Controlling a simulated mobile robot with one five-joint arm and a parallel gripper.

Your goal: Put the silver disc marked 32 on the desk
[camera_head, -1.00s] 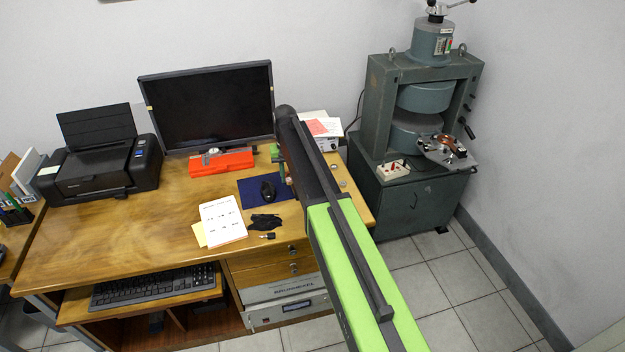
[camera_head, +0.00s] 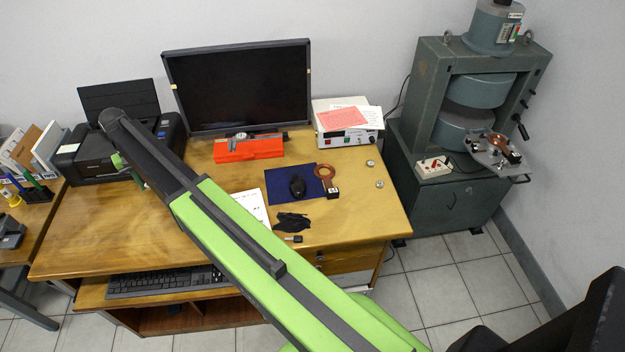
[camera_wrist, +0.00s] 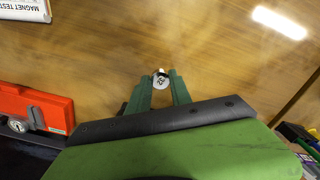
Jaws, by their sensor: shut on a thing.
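My gripper (camera_wrist: 161,77) is shut on a small silver disc (camera_wrist: 160,82), which shows between the green fingertips in the wrist view. The disc has dark marks on its face, too small to read. Bare wooden desk (camera_wrist: 110,50) lies behind it; I cannot tell the height of the disc above it. In the head view, my gripper is mostly hidden by my arm, over the left part of the desk (camera_head: 105,240), near the printer. Two other small silver discs (camera_head: 370,163) (camera_head: 379,184) lie at the desk's right end; their numbers cannot be read.
The printer (camera_head: 95,160) stands at the back left, beside the monitor (camera_head: 240,85). The front left of the desk is clear.

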